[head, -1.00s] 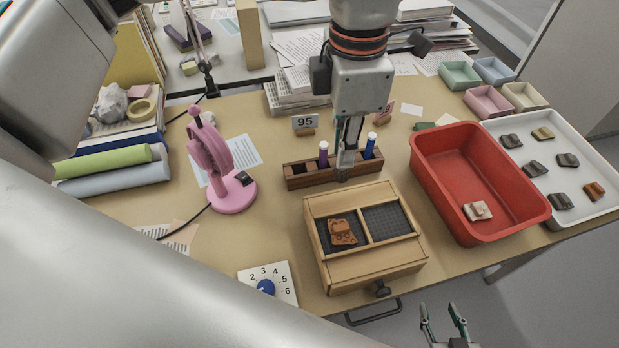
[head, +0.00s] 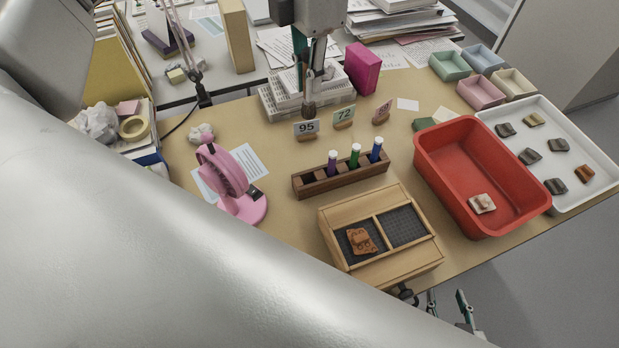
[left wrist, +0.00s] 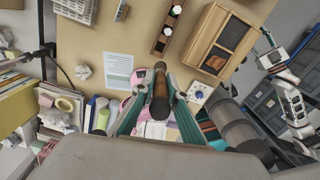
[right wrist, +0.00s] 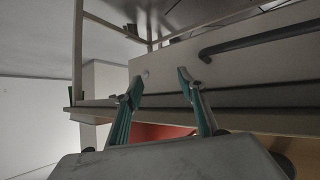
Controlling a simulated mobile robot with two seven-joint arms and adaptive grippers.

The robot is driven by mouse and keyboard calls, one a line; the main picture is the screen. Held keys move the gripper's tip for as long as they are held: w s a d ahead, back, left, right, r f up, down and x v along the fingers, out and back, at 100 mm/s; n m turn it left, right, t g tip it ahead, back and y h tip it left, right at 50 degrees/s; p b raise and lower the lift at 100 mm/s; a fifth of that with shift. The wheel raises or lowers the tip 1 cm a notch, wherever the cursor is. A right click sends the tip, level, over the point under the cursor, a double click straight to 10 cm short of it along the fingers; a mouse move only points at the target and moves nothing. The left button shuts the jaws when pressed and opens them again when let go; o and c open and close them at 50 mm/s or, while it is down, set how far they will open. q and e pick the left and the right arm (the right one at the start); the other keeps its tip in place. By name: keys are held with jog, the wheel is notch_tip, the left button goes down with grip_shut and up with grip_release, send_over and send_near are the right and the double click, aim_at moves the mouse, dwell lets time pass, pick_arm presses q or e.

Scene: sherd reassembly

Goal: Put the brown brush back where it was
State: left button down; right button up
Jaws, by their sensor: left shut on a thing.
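The brown brush (left wrist: 158,98) is between the fingers of my left gripper (left wrist: 159,92) in the left wrist view. In the head view my left gripper (head: 312,78) is shut on it, at the back of the desk by the number cards. The brush's lower end (head: 308,109) points down there; the fingers hide part of it. A wooden rack (head: 338,180) stands nearer, holding purple, green and blue markers, with a vacant slot at its left. My right gripper (head: 446,298) is open and empty beyond the desk's front edge; it also shows in the right wrist view (right wrist: 159,80).
Number cards 95 (head: 306,128) and 72 (head: 343,115), a paper stack and a pink box (head: 362,68) stand near the left gripper.

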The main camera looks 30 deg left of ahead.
pick_arm(q)
notch_tip(320, 180, down, 20)
jog(key=shift+p, duration=0.4)
jog(key=shift+f+b, duration=0.5)
jog(key=shift+f, duration=0.05)
jog(key=c, duration=2)
grip_release()
